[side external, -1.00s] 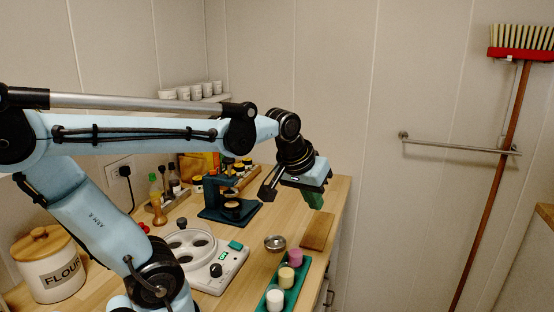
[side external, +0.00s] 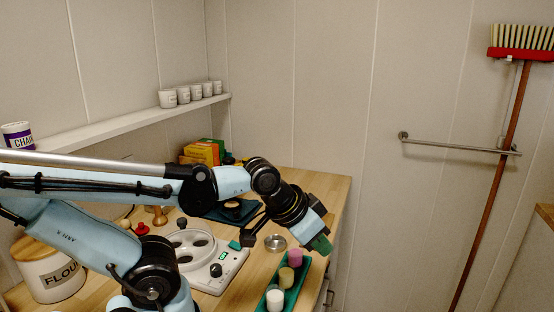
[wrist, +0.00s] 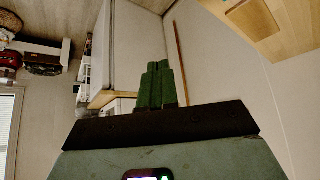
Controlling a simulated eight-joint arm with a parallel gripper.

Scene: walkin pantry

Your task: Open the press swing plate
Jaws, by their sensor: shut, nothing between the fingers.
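The dark teal press (side external: 230,213) stands on the wooden counter behind my arm. Its base and a small round cup-like part (side external: 233,204) show in the side view. Its upper part is hidden by my arm, so I cannot tell how the swing plate stands. My gripper (side external: 321,245) has green fingers, is shut and empty, and points down to the right near the counter's front edge, apart from the press. In the wrist view the green fingers (wrist: 157,86) are together with nothing between them. The press is not seen there.
A green tray (side external: 262,304) with pink, cream and white cylinders lies below my gripper. A white device with round wells (side external: 222,272) and a flour canister (side external: 47,270) stand further left. A wall rail (side external: 455,145) is at right.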

